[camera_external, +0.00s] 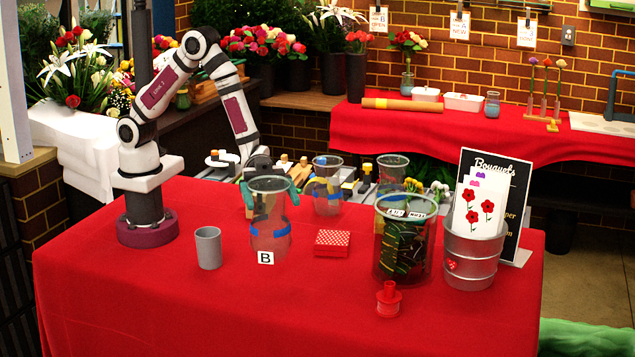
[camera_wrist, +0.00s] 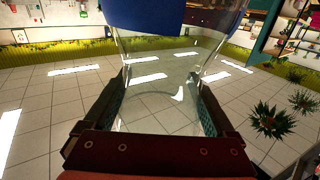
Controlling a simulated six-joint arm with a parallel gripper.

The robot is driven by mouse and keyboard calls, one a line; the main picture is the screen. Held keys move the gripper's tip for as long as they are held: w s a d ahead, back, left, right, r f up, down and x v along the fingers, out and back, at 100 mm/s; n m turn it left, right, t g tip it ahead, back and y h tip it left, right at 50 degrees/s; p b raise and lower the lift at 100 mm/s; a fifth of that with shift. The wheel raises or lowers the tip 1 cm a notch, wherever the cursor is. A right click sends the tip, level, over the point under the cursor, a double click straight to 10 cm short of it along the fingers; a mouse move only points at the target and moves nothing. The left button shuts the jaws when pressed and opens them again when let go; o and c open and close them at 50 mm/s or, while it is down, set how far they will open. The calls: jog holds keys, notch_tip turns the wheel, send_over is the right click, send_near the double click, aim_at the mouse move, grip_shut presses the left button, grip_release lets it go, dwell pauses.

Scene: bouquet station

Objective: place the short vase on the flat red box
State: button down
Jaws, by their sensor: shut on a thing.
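My gripper (camera_external: 270,190) is shut on a clear glass vase (camera_external: 269,242) with a blue band, its teal fingers on both sides of the upper part. The vase is upright left of the flat red box; I cannot tell whether its base touches the table. A "B" label shows at its foot. In the wrist view the glass (camera_wrist: 160,75) is between the fingers, with blue across the top. The flat red box (camera_external: 332,243) has a white-dotted lid with nothing on it. Another clear vase (camera_external: 327,190) with a blue band stands behind the box.
A grey cup (camera_external: 208,248) stands left of the held vase. A dark-filled glass container (camera_external: 404,245), a red spool-like piece (camera_external: 388,300) and a metal bucket (camera_external: 472,258) stand right of the box. The red table (camera_external: 180,310) is clear in front.

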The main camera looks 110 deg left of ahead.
jog(key=w+a+r+n+t+y, duration=0.45)
jog(key=a+n+t+y, duration=0.4)
jog(key=y, duration=0.25)
jog(key=s+a+f+n+g+y, duration=0.2)
jog(key=s+a+n+y, duration=0.2)
jog(key=a+n+y, duration=0.55)
jog(key=w+a+f+m+y, duration=0.1)
jog(key=w+a+f+m, duration=0.1)
jog(key=a+f, duration=0.8)
jog(key=shift+w+a+f, duration=0.4)
jog(key=shift+w+a, duration=0.45)
jog(key=shift+a, duration=1.1)
jog(key=shift+f, duration=0.1)
